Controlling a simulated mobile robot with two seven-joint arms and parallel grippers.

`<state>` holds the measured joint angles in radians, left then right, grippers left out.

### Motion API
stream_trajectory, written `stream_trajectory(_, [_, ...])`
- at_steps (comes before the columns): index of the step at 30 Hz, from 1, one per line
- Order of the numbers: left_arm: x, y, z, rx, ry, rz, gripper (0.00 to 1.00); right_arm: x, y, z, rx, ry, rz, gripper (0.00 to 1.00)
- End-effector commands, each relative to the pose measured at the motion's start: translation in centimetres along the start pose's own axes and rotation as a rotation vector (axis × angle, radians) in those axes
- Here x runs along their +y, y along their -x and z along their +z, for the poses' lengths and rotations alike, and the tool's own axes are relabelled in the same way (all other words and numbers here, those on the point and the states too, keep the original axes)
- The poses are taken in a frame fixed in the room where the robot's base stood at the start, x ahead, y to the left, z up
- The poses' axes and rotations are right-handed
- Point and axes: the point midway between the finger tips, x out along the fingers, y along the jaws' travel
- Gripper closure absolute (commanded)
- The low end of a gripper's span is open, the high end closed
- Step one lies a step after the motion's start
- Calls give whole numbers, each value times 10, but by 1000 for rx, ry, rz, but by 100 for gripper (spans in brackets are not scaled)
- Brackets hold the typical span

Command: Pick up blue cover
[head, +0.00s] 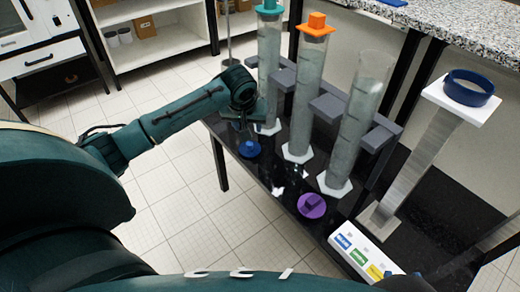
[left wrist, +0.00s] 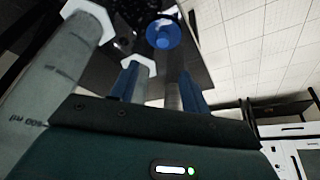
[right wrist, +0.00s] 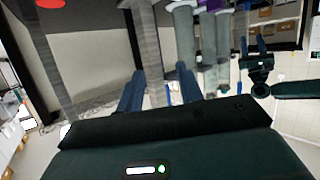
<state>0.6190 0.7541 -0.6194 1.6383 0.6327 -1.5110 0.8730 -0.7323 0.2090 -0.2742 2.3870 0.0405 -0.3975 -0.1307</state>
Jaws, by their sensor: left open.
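The blue cover (head: 250,148) is a small round lid with a knob, lying on the black table (head: 275,179) near its left edge. In the left wrist view the blue cover (left wrist: 163,34) shows beyond the fingertips, apart from them. My left gripper (head: 243,122) points down just above the cover, beside the teal-topped cylinder; its fingers (left wrist: 158,75) are spread with nothing between them. My right gripper (right wrist: 160,80) has its fingers apart and empty; it is away from the cover, which I cannot make out in the right wrist view.
Tall cylinders stand in a grey rack (head: 330,107): one with a teal cover (head: 269,7), one with an orange cover (head: 316,24), one uncovered (head: 357,125). A purple cover (head: 312,205) lies at the table's front. A white button panel (head: 362,257) and a blue ring (head: 469,87) are right.

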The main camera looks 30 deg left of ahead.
Motion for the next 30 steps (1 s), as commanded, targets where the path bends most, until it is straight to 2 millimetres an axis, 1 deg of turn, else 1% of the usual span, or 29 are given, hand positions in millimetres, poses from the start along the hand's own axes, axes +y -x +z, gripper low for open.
stream_trajectory(1, [0,-11,2,-2,1,-1,53,-1,-3,4,2,9,-2,64])
stream_trajectory(3, [0,-25,2,-2,1,0,53,-2,-6,8,6,22,-4,64])
stream_trajectory(6, [1,-44,2,-1,0,1,53,-1,-9,6,59,37,5,64])
stream_trajectory(9, [1,-60,1,0,-1,2,53,-1,-11,4,102,51,10,64])
stream_trajectory(17, [0,-80,2,1,-2,2,53,-2,-14,2,164,71,14,64])
stream_trajectory(21, [-3,-103,4,1,-2,0,53,-4,-17,3,244,99,14,64])
stream_trajectory(24, [-3,-116,4,0,-2,2,53,-6,-17,1,295,117,12,64])
stream_trajectory(27, [-3,-122,3,2,-1,3,53,-7,-17,-2,325,126,10,64])
stream_trajectory(30, [-3,-123,2,2,-2,3,53,-8,-16,-4,335,129,10,64])
